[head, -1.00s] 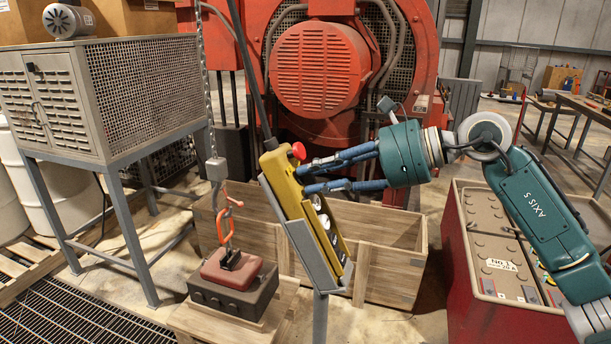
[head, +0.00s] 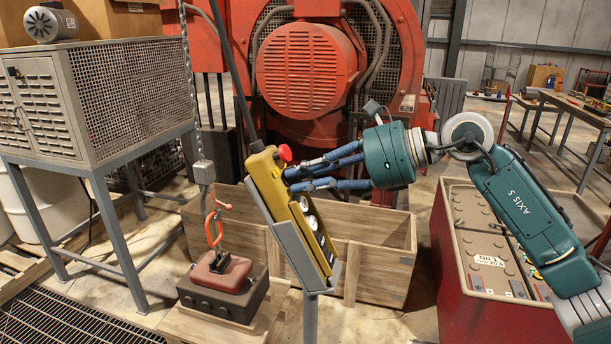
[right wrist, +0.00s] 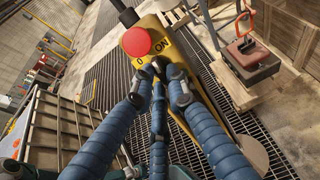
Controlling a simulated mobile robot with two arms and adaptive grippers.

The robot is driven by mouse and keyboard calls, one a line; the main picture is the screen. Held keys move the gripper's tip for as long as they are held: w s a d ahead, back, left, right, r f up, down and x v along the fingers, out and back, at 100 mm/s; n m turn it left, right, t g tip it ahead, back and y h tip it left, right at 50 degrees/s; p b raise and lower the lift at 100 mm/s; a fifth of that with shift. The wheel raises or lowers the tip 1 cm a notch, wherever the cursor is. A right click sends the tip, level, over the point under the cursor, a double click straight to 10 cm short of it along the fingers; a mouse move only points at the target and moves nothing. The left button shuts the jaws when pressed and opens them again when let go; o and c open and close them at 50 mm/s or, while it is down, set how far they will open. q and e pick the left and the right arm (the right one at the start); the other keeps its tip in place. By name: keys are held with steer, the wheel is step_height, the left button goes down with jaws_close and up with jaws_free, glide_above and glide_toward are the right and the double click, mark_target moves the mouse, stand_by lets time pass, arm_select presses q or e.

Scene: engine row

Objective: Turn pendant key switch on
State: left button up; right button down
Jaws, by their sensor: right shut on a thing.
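The yellow pendant (head: 268,186) hangs tilted in a grey holder on a post (head: 300,262), with a red mushroom button (head: 284,153) at its top and pale round controls lower down. My right gripper (head: 291,179) reaches in from the right, fingertips at the pendant's upper face just below the red button. In the right wrist view, the blue fingers (right wrist: 158,75) close together on the key switch, right under the "0" and "ON" marks (right wrist: 152,50). The fingertips mostly hide the key, so its angle cannot be told. My left gripper is not in view.
A hook and chain (head: 213,230) hang at a dark red block (head: 222,272) left of the pendant. A wooden crate (head: 385,262) stands behind it. A red battery cabinet (head: 480,315) is at right, under my arm. A mesh cabinet (head: 130,80) stands left.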

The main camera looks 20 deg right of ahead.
steer(key=shift+a+r+m+p, duration=0.15)
steer(key=shift+m+p, duration=0.35)
steer(key=shift+m, duration=1.8)
steer(key=c, duration=2)
jaws_free()
steer(key=v, duration=1.2)
steer(key=shift+a, duration=0.15)
